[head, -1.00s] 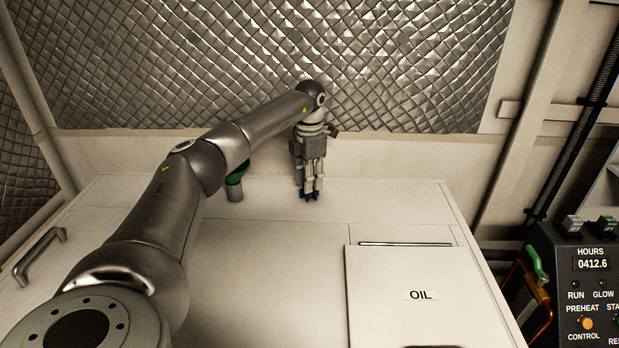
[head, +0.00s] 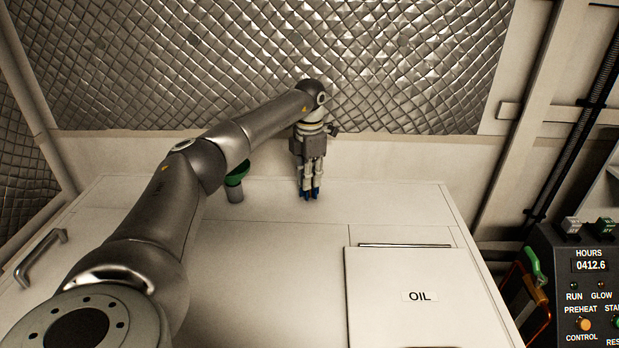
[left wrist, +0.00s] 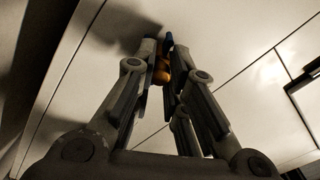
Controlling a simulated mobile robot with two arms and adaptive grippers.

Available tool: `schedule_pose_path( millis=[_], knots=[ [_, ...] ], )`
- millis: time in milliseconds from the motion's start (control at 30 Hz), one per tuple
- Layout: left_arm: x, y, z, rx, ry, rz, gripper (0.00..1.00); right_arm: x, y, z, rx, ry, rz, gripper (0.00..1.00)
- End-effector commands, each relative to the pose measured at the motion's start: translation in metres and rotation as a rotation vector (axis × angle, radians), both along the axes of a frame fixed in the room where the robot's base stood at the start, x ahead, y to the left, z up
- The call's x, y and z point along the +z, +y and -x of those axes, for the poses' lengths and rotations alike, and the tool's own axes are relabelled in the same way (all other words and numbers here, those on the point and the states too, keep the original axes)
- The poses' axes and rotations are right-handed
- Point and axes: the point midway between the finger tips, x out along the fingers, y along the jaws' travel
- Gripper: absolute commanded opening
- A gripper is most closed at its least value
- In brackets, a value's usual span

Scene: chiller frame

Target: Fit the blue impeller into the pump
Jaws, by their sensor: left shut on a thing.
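My left gripper (head: 310,192) points down at the back of the white top, left of the OIL lid. Its fingers are shut. In the left wrist view, a small orange piece (left wrist: 162,70) sits between the fingertips (left wrist: 163,50). Dark blue shows at the tips in both views; I cannot tell whether it is the impeller or the tips themselves. I cannot make out a whole blue impeller or the pump. Whether the fingertips or the piece touch the surface is unclear. My right gripper is not in view.
The white top (head: 270,260) is mostly bare. A green and grey funnel-like thing (head: 236,187) stands left of the gripper, partly behind my arm. The OIL lid (head: 420,320) lies front right. A quilted wall (head: 400,60) rises behind; a control panel (head: 590,290) is at right.

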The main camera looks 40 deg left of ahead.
Motion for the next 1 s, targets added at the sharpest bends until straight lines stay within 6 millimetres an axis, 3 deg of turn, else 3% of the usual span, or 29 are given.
schedule_pose_path(
  millis=[100,800,1000],
  knots=[
    [0.018,0.0,0.0,0.0,-0.001,0.0,0.0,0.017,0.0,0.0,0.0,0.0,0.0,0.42],
    [0.088,0.0,0.0,0.0,0.0,0.0,0.0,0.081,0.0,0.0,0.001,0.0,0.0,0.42],
    [0.093,-0.001,0.001,-0.001,0.0,0.0,0.0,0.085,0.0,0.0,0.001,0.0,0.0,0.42]
  ],
)
